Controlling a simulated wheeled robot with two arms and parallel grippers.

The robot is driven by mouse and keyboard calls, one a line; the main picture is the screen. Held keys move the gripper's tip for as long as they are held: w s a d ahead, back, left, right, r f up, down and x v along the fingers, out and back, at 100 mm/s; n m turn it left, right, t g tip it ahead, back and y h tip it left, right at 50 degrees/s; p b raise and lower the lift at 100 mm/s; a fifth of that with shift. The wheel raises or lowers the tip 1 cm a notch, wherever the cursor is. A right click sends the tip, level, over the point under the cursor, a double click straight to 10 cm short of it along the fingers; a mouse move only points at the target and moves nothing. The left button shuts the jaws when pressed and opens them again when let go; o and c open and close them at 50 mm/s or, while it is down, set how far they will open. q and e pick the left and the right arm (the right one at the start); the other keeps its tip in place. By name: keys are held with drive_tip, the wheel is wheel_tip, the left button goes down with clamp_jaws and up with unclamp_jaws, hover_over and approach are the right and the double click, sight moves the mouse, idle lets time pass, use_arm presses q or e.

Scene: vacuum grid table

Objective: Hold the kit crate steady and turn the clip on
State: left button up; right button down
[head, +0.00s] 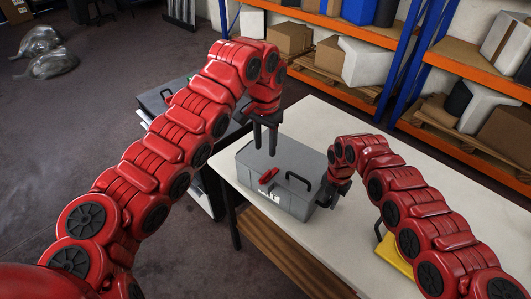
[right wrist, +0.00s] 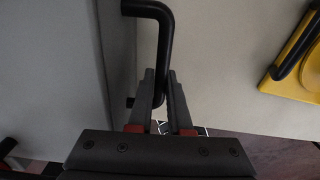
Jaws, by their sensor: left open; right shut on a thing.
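The grey kit crate (head: 262,160) stands closed on the white table. A red clip (head: 268,176) and a black handle (head: 299,181) show on it. My left gripper (head: 265,148) is open over the crate's far left part, fingers pointing down; I cannot tell whether they touch it. My right gripper (head: 327,198) is at the crate's right end. In the right wrist view my right gripper (right wrist: 160,95) is shut on a black bent side handle (right wrist: 155,12), beside the crate's grey wall (right wrist: 60,60).
The white table (head: 335,245) has free room right of the crate. A yellow object (head: 393,258) lies there, partly behind my right arm; it also shows in the right wrist view (right wrist: 284,82). A dark case (head: 165,98) stands left of the table. Shelves with boxes (head: 288,38) stand behind.

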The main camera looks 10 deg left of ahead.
idle(0.3)
drive_tip(key=c, duration=0.8)
unclamp_jaws()
drive_tip(key=shift+o, duration=0.2)
